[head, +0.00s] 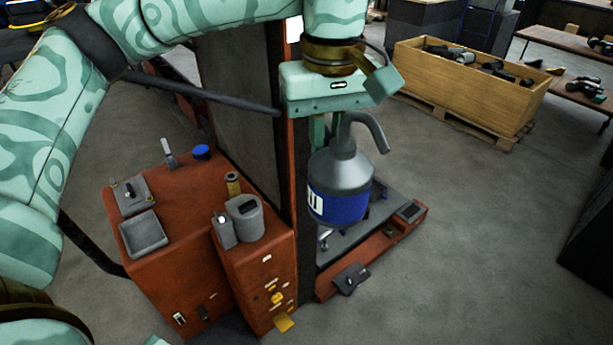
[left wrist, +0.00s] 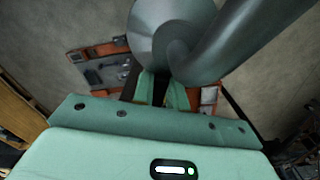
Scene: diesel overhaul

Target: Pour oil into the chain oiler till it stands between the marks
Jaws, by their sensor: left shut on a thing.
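An oil can (head: 340,180), grey with a blue band and a bent spout, hangs upright below my left gripper (head: 327,132). The gripper is shut on it at its top, and the spout points right and down. In the left wrist view the can (left wrist: 160,25) shows beyond the fingers (left wrist: 160,92). A grey pot (head: 245,218) with a dark opening stands on the lower red cabinet, left of the can and apart from it. It may be the chain oiler, but no marks or oil level can be read. My right gripper is not in view.
The red cabinet (head: 180,215) bears a grey tray (head: 144,233), a blue-capped item (head: 201,152) and small parts. A dark upright panel (head: 236,100) stands behind. A red-framed machine base (head: 385,250) lies below the can. A wooden crate (head: 465,95) stands back right; floor between is clear.

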